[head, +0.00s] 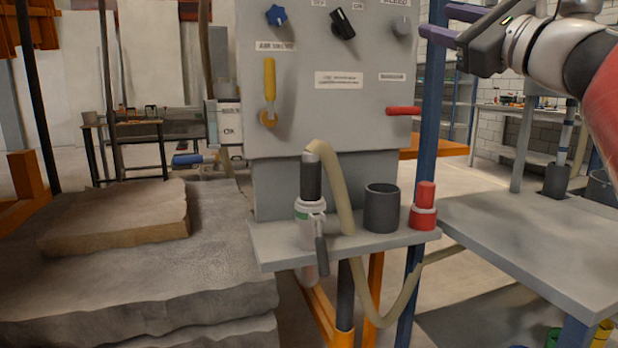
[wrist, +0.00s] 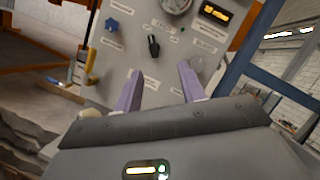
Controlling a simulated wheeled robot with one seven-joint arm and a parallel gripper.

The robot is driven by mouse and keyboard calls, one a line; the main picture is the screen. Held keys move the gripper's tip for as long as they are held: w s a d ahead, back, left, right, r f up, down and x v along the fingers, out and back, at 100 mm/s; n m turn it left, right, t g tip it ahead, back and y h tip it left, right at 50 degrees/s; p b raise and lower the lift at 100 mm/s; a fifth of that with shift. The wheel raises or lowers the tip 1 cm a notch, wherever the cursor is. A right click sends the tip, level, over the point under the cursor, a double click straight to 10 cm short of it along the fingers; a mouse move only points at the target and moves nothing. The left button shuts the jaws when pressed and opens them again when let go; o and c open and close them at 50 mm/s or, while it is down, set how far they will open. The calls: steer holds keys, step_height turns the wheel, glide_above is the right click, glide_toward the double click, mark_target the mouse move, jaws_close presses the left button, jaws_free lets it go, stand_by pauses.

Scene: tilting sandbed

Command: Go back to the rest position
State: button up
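My gripper (head: 452,34) is raised at the upper right in the head view, to the right of the control panel's upper part. Its two purple fingers are apart with nothing between them. In the wrist view the open fingers (wrist: 160,86) point toward the grey control panel (wrist: 130,45), apart from it. The panel (head: 335,130) carries a blue knob (head: 276,15), a black selector (head: 343,23), a grey knob (head: 401,27), a yellow lever (head: 269,92) and a red handle (head: 403,111). A gauge (wrist: 175,4) and a lit display (wrist: 214,13) show in the wrist view.
Stone slabs (head: 120,225) lie at left. A grey table (head: 540,245) stands at right, beside a blue post (head: 432,130).

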steer(key=s+a+f+n+g+h, duration=0.2)
steer(key=f+n, duration=0.1)
steer(key=f, duration=0.6)
steer(key=s+a+f+n+g+h, duration=0.1)
steer(key=s+a+f+n+g, duration=0.15)
steer(key=f, duration=0.65)
steer(key=s+a+f+n+g+h, duration=0.2)
steer(key=a+f+n+g, duration=0.15)
steer(key=f, duration=0.55)
steer(key=s+d+f+n+g+h, duration=0.1)
steer(key=s+f+n, duration=0.3)
steer(key=f, duration=0.4)
steer(key=s+d+f+n+g+h, duration=0.1)
steer(key=s+f+n+g+h, duration=0.1)
steer(key=f, duration=0.6)
steer(key=s+d+f+n+g+h, duration=0.1)
steer(key=s+f+n+h, duration=0.2)
steer(key=s+f+n, duration=0.4)
steer(key=shift+s+d+f+g, duration=0.15)
steer(key=shift+s+f+g, duration=0.25)
steer(key=shift+s+f, duration=0.4)
